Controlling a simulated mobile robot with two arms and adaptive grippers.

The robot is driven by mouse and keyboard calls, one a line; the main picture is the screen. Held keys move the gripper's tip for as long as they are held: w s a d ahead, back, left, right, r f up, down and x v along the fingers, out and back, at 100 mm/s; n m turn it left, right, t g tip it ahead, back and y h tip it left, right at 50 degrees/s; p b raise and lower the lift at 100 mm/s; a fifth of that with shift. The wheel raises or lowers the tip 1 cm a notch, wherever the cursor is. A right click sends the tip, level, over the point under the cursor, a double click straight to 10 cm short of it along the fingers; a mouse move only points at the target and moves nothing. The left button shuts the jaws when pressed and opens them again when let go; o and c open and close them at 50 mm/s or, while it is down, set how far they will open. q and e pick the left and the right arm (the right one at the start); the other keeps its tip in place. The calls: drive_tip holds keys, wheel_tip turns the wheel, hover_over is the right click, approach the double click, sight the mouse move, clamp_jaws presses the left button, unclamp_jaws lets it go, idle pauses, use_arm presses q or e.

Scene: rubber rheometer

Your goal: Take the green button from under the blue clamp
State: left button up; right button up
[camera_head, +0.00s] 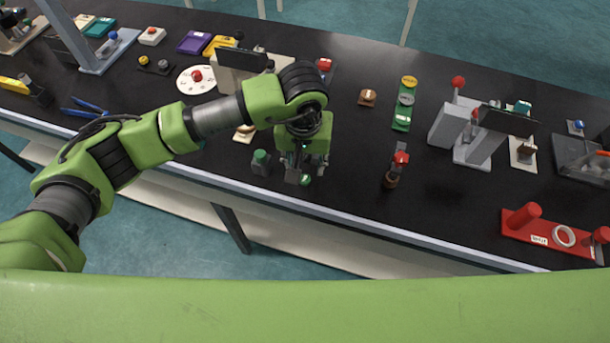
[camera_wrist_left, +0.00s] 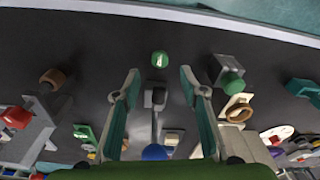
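The green button (camera_wrist_left: 160,59), small and round with a pale mark on top, shows in the left wrist view beyond my left fingertips; it also shows in the head view (camera_head: 305,180) near the table's front edge. The blue clamp shows in the left wrist view as a blue knob (camera_wrist_left: 153,152) and a grey bar with a blocky end (camera_wrist_left: 155,96) pointing at the button. The bar's end appears short of the button, not over it. My left gripper (camera_wrist_left: 160,75) is open and empty, its fingers either side of the bar; it hides most of the clamp in the head view (camera_head: 303,168). My right gripper is out of view.
A grey block with a green knob (camera_head: 260,162) stands left of my left gripper. A red-topped brown piece (camera_head: 396,170) stands to the right. A red rack (camera_head: 550,236) lies far right. The black table (camera_head: 440,215) is bare between them.

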sight(305, 178)
use_arm(q)
drive_tip(key=shift+s+f+p, duration=0.2)
drive_tip(key=shift+f+p, duration=0.65)
drive_tip(key=shift+f, duration=0.05)
wheel_tip(305, 178, down, 2)
drive_tip(key=shift+w+f+p, duration=0.1)
drive_tip(key=shift+f+p, duration=0.05)
drive_tip(key=shift+p, duration=0.2)
drive_tip(key=shift+w+f, duration=0.1)
drive_tip(key=shift+f, duration=0.3)
drive_tip(key=c, duration=0.9)
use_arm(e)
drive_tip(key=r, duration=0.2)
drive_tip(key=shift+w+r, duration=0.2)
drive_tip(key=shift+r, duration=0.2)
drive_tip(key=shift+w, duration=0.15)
